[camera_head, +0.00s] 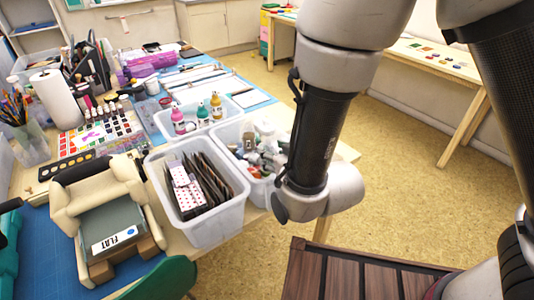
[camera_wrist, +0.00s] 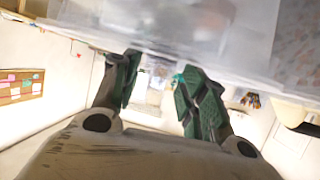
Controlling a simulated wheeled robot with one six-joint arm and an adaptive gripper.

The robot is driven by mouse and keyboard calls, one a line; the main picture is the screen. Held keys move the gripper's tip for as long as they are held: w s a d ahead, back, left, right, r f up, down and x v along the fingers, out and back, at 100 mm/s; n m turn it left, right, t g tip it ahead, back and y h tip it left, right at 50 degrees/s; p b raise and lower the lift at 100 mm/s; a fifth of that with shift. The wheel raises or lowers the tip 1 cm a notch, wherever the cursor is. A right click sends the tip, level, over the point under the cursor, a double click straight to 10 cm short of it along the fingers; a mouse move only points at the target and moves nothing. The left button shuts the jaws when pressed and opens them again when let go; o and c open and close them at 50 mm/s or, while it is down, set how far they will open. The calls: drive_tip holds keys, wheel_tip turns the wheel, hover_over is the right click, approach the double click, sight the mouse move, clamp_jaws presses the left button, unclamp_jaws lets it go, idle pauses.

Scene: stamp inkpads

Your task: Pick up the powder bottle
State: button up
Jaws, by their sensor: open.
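Several small bottles stand in a clear bin at the table's far side: a pink bottle (camera_head: 178,122), a teal bottle (camera_head: 202,115) and an orange-and-white bottle (camera_head: 216,106). A nearer clear bin holds white bottles or tubes (camera_head: 268,140), partly hidden by my arm. I cannot tell which of these is the powder bottle. My gripper (camera_wrist: 160,92) shows in the wrist view with its two green-padded fingers apart and nothing between them. A blurred translucent bin wall (camera_wrist: 190,40) fills the top of that view, close to the fingertips. The head view hides my gripper behind my arm.
A clear bin of dark cards and dotted packs (camera_head: 212,228) stands at the table's front edge. A cream press-like device (camera_head: 95,195) is left of it. Paper towel (camera_head: 55,98) and ink pads crowd the left. Open floor (camera_head: 390,180) lies right of the table.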

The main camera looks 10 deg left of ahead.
drive_tip(key=shift+w+a+f, duration=0.15)
drive_tip(key=shift+a+f, duration=0.05)
drive_tip(key=shift+a, duration=0.1)
drive_tip(key=x, duration=0.7)
drive_tip(key=shift+w+r, duration=0.2)
drive_tip(key=shift+w, duration=0.05)
drive_tip(key=c, duration=0.9)
clamp_jaws()
